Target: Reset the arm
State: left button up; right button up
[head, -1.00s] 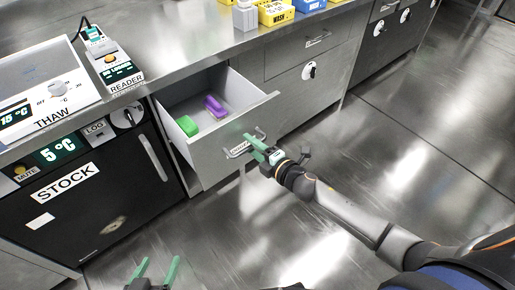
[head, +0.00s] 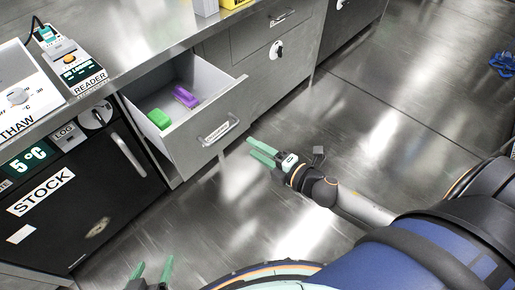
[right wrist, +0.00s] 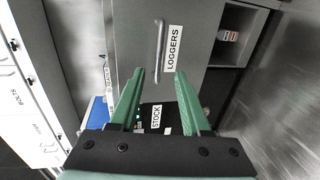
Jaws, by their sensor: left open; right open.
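My right gripper (head: 249,147) is open and empty, held over the floor in front of the pulled-out drawer (head: 200,138). It is apart from the drawer handle (head: 219,132). In the right wrist view its two green fingers (right wrist: 158,74) stand apart with nothing held, and a drawer front labelled LOGGERS (right wrist: 190,45) with its handle (right wrist: 159,48) shows beyond them. My left gripper (head: 153,262) is open at the bottom edge of the head view, its fingers empty.
The open drawer holds a green block (head: 159,119) and a purple block (head: 185,97). A black STOCK fridge (head: 95,190) stands left of it, under a counter with a READER device (head: 75,65). The floor (head: 390,120) at the right is clear, apart from a blue item (head: 503,63).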

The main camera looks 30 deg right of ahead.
pick_arm(q)
jog(key=shift+w, duration=0.15)
dwell(0.3)
pick_arm(e)
jog(key=s+a+f+m+g+h+p, duration=0.1)
jog(key=s+a+f+m+g, duration=0.25)
jog(key=s+m, duration=0.5)
jog(key=s+a+f+m+g+h, duration=0.1)
jog(key=s+a+f+m+g, duration=0.25)
jog(key=m, duration=0.75)
pick_arm(q)
notch_tip(320, 180, up, 14)
jog(key=s+a+p, duration=0.1)
jog(key=a+p, duration=0.2)
jog(key=p, duration=1.4)
jog(key=shift+s+f+n+y, duration=0.2)
jog(key=shift+n+y, duration=0.1)
jog(key=shift+y, duration=0.1)
pick_arm(e)
jog(key=s+d+r+t+h, duration=0.1)
jog(key=s+d+r, duration=0.1)
jog(key=r, duration=1)
jog(key=shift+s+d+t, duration=0.25)
jog(key=shift+d+t, duration=0.15)
jog(key=shift+d, duration=0.25)
pick_arm(q)
jog(key=shift+d+f, duration=0.1)
pick_arm(e)
jog(key=shift+m, duration=0.25)
